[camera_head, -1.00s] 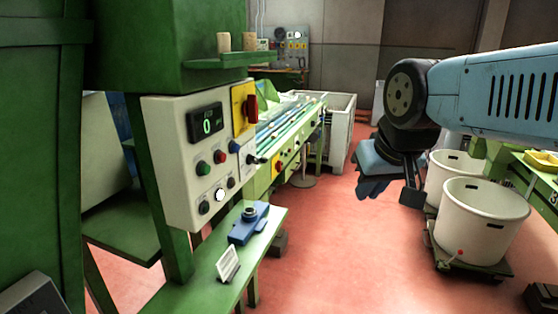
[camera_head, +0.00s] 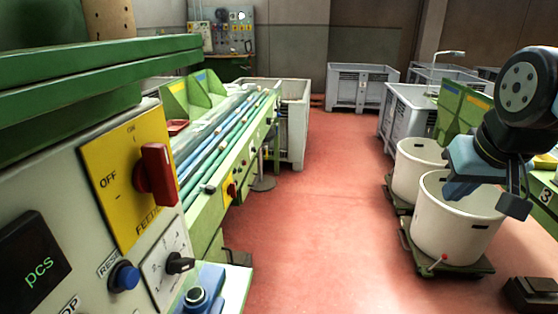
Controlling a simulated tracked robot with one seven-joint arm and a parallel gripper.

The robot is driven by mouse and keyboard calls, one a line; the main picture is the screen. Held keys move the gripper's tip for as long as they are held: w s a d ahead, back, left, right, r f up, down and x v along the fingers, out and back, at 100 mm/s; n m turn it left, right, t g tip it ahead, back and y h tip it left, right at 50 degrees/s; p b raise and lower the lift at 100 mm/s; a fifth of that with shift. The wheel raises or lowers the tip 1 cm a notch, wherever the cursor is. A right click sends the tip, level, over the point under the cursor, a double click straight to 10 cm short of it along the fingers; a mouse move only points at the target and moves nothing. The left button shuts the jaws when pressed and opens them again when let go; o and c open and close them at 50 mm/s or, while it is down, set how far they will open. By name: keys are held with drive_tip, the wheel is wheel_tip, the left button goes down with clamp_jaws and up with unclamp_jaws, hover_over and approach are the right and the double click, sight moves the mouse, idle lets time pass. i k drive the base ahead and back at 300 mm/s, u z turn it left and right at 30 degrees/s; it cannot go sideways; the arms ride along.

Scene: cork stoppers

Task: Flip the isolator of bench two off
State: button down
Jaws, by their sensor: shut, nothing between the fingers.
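A red rotary isolator handle (camera_head: 156,175) sits on a yellow plate (camera_head: 110,165) on the near left panel. The plate reads ON at the top and OFF at the left, and the handle stands roughly upright. A second, smaller red switch on yellow (camera_head: 231,190) is on the front of the long bench behind. I cannot read a bench number on either. My gripper (camera_head: 458,194) hangs at the right, shut and empty, far from both switches and in front of a white tub.
The near panel carries a blue button (camera_head: 124,276), a black knob (camera_head: 180,263) and a pcs display (camera_head: 32,262). White tubs (camera_head: 455,232) stand on dollies at right, near a bench marked 3 (camera_head: 545,196). The red floor (camera_head: 320,210) between is clear.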

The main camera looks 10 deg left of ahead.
sight(231, 191)
drive_tip(key=z, duration=0.1)
drive_tip(key=i, duration=1.05)
drive_tip(key=u, duration=0.6)
drive_tip(key=i, duration=0.8)
drive_tip(key=u, duration=0.6)
drive_tip(key=k, duration=0.85)
drive_tip(key=u, duration=0.2)
drive_tip(key=i, duration=0.9)
drive_tip(key=z, duration=0.1)
